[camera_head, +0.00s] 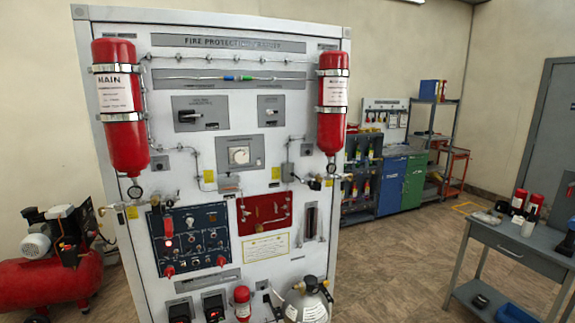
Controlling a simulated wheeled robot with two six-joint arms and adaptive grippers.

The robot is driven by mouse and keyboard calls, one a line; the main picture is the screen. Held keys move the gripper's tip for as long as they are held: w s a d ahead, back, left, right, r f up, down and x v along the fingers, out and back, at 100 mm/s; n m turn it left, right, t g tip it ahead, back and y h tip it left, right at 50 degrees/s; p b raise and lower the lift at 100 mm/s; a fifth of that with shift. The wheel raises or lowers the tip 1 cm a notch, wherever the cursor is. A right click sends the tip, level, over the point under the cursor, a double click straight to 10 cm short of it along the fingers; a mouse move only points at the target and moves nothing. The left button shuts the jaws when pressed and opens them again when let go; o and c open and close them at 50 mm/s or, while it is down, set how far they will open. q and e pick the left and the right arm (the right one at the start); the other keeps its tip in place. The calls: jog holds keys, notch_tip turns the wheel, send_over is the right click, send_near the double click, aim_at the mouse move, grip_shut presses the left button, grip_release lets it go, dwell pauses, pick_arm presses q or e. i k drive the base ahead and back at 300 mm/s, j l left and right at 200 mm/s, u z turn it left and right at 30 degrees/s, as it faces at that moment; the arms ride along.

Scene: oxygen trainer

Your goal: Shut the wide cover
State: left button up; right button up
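A tall white fire protection panel (222,160) stands in front of me, left of the middle. On its lower left is a dark blue switch panel (190,262) with several knobs, switches and red parts. A red upright piece (168,226) stands out near its upper left; I cannot tell whether it is a raised cover. Two dark boxes sit along the panel's bottom, one at the left (181,311) and one beside it (213,305). I cannot tell which part is the wide cover, or whether it is open. Neither of my grippers is in view.
Red cylinders hang at the panel's left (124,145) and right (331,125) edges. A silver bottle (307,303) stands at its foot. A red compressor (50,280) is at the left. A grey worktable (520,246) is at the right, with open floor between.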

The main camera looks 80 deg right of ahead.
aim_at(225, 181)
jog(key=z, duration=3.25)
